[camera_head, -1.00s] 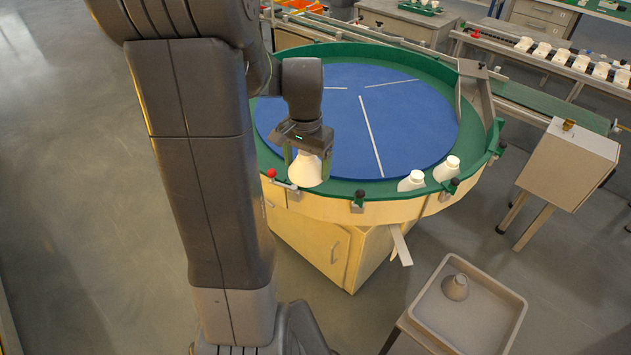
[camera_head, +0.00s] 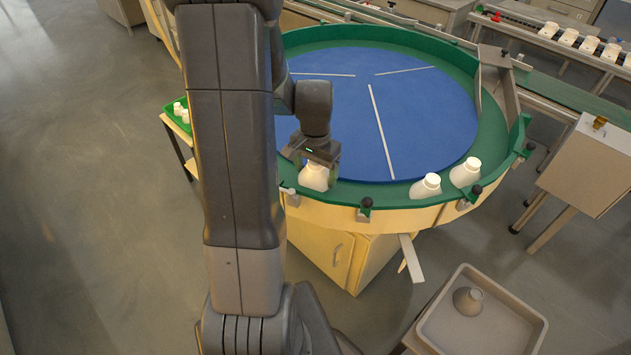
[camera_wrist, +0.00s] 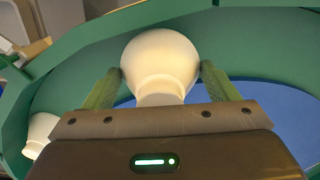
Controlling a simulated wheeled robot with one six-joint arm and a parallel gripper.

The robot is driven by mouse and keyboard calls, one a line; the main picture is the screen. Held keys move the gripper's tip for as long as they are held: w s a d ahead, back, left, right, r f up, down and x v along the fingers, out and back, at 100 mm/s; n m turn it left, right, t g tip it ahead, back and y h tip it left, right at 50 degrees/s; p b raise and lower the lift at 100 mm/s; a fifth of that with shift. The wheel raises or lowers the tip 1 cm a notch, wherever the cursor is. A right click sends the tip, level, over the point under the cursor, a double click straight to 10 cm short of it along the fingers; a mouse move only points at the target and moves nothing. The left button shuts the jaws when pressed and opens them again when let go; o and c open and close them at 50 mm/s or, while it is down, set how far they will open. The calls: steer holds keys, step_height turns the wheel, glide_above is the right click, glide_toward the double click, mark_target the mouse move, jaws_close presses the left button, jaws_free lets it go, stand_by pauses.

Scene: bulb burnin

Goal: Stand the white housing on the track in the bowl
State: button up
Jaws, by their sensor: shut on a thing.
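My gripper (camera_head: 317,170) is shut on a white housing (camera_head: 314,178), at the near-left part of the bowl. In the wrist view the housing (camera_wrist: 160,62) sits between the two green fingers, wide rounded end away from the palm. The bowl has a blue disc (camera_head: 420,130) and a green track (camera_head: 385,193) around it inside the rim. The held housing looks upright over the track; I cannot tell whether its base touches. Two other white housings, one at the near right (camera_head: 425,187) and one further right (camera_head: 466,172), stand on the track.
A grey tray (camera_head: 440,335) with a greyish housing (camera_head: 468,300) stands at the lower right. A box on legs (camera_head: 590,165) is at the right. Small clamps with black knobs (camera_head: 366,203) line the bowl's near rim. A green tray (camera_head: 178,118) with white pieces is at the left.

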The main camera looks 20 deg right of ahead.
mark_target(315, 182)
steer(key=shift+f, duration=2)
steer(key=shift+f+b, duration=0.25)
steer(key=shift+b, duration=0.05)
steer(key=o, duration=0.9)
steer(key=shift+r, duration=0.1)
steer(key=shift+o, duration=0.2)
step_height(315, 182, up, 12)
steer(key=shift+r+p, duration=0.2)
steer(key=shift+p, duration=0.35)
